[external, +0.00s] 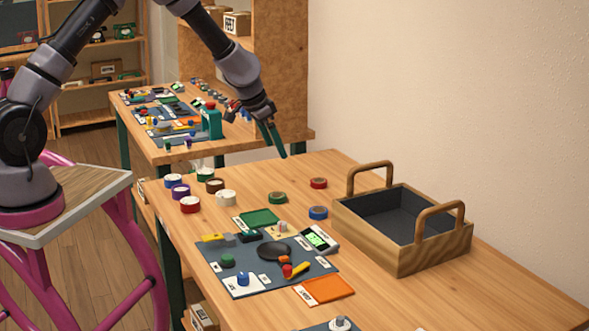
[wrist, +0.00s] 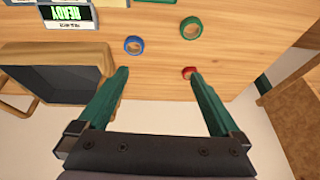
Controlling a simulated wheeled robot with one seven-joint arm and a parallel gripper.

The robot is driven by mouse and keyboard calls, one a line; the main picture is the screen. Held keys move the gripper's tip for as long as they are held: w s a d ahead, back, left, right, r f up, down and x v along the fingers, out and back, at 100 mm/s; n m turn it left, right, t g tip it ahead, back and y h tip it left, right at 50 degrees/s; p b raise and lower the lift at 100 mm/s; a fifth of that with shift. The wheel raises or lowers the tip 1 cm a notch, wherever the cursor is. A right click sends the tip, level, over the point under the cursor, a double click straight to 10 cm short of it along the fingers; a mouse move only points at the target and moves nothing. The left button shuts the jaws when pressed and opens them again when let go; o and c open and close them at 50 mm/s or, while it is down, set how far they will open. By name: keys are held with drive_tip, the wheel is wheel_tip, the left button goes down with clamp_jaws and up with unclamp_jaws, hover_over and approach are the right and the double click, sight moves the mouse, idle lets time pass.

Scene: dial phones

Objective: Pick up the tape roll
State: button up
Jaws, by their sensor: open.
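Several tape rolls lie on the wooden table. A green roll (external: 277,198), a red roll (external: 318,183) and a blue roll (external: 318,212) sit near its middle. The wrist view shows the blue roll (wrist: 134,45), the green roll (wrist: 191,28) and the red roll (wrist: 189,72), the last beside the right fingertip and partly hidden by it. More rolls, such as a purple one (external: 181,191), a brown one (external: 214,185) and a dark red one (external: 190,204), lie at the left edge. My gripper (external: 274,140) is open and empty above the table's far end; its fingers spread in the wrist view (wrist: 160,76).
A wooden crate (external: 398,266) with two handles stands right of the rolls. A dark mat (external: 245,287) with small parts, a green tray (external: 258,217) and an orange tray (external: 324,289) lie in front. A second cluttered table stands behind. The wall borders the right side.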

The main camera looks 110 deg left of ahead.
drive_tip(key=shift+n, duration=0.9)
drive_tip(key=s+a+f, duration=0.1)
drive_tip(key=a+f, duration=0.1)
drive_tip(key=f, duration=0.2)
drive_tip(key=s+a+f, duration=0.2)
drive_tip(key=f, duration=0.2)
drive_tip(key=s+a+f, duration=0.1)
drive_tip(key=a+f, duration=0.1)
drive_tip(key=f, duration=0.2)
drive_tip(key=shift+s+a, duration=0.2)
drive_tip(key=shift+a, duration=0.2)
drive_tip(key=shift+x, duration=3.2)
drive_tip(key=shift+d, duration=0.15)
drive_tip(key=shift+c, duration=0.3)
drive_tip(key=c, duration=1.4)
